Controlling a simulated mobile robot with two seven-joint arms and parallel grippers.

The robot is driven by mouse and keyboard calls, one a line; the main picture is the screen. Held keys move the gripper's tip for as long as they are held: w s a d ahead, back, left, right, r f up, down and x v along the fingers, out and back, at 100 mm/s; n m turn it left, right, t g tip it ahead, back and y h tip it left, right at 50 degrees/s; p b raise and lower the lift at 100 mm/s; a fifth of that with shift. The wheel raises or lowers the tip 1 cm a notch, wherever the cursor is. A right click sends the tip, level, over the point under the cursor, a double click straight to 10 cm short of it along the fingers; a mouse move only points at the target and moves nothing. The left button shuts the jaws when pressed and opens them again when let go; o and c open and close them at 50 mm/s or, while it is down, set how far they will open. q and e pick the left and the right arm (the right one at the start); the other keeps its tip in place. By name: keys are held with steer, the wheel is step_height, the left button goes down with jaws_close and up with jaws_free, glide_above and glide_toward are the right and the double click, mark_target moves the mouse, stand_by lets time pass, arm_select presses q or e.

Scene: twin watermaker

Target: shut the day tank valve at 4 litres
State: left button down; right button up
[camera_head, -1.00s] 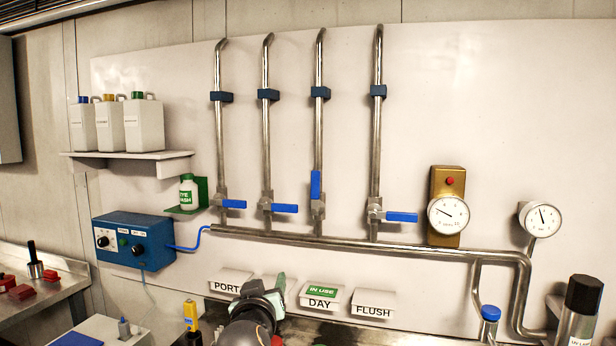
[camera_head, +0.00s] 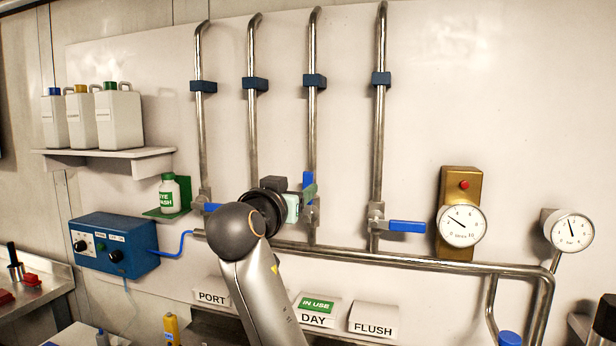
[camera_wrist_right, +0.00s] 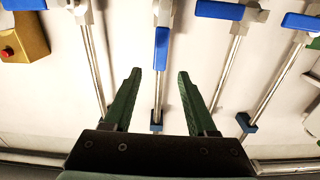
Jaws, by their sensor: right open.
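The valve above the DAY label has a blue lever (camera_head: 308,181) standing upright along its pipe. The lever also shows in the right wrist view (camera_wrist_right: 161,48), centred between the two fingers. My right gripper (camera_head: 307,191) is at this lever in the head view, its fingers partly hiding it and the valve body. In the right wrist view the green fingers (camera_wrist_right: 159,72) are spread wide, with no visible contact. The DAY sign (camera_head: 317,310) carries a green IN USE tag. A round dial (camera_head: 462,226) on a gold block has its needle pointing upper left; the exact reading is too small. My left gripper is not in view.
The FLUSH valve's blue lever (camera_head: 407,226) sticks out sideways to the right. The leftmost valve's lever (camera_head: 210,207) is sideways too. A horizontal pipe (camera_head: 400,259) runs below the valves. A second gauge (camera_head: 572,230) is at right. The PORT sign (camera_head: 211,297) is low left.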

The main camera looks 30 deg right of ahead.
mark_target(307, 182)
steer(key=p+x, duration=0.2)
steer(key=x, duration=0.6)
steer(key=shift+w+d, duration=0.1)
jaws_close()
stand_by(1.2)
